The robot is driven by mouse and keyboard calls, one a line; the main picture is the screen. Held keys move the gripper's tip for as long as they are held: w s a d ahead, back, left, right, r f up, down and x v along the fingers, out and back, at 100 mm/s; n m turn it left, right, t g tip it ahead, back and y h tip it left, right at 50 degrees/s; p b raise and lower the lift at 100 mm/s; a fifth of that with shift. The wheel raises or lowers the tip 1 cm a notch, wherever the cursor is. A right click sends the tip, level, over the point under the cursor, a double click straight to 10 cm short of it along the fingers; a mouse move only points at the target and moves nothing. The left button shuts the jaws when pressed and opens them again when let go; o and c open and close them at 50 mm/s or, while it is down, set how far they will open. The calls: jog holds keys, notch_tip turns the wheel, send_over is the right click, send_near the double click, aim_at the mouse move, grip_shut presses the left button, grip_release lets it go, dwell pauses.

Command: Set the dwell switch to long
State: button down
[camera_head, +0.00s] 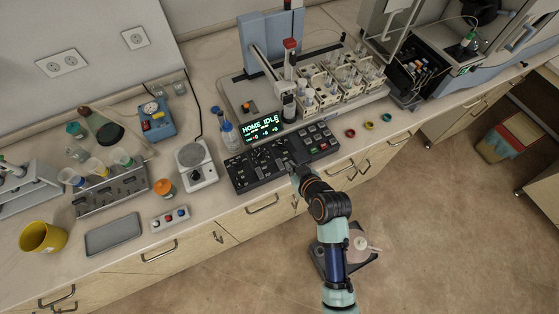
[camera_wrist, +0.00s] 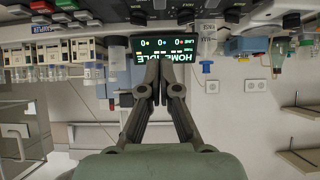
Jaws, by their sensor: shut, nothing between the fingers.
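The black control panel (camera_head: 240,181) lies at the front of the bench, with several knobs and small switches on its left half and coloured keys on its right. I cannot tell which switch is the dwell switch, or its position. The panel's edge with dark knobs also shows along the top of the wrist view (camera_wrist: 210,9), upside down. My gripper (camera_head: 296,167) is at the middle front of the panel and hides part of it. In the wrist view my gripper (camera_wrist: 161,72) is shut and empty, its fingers in front of the lit display.
The display (camera_head: 262,127) reads HOME IDLE and stands behind the panel. The autosampler racks (camera_head: 330,91) of vials are behind it. A small balance (camera_head: 197,165) stands left of the panel. Small coloured cups (camera_head: 369,125) sit to the right, with clear bench around them.

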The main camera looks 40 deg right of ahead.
jog(key=b, duration=0.1)
send_over(281, 165)
notch_tip(281, 165, down, 6)
jog(key=shift+s+a+r, duration=0.1)
jog(key=shift+r, duration=0.05)
jog(key=shift+f, duration=1.6)
jog(key=shift+d, duration=0.2)
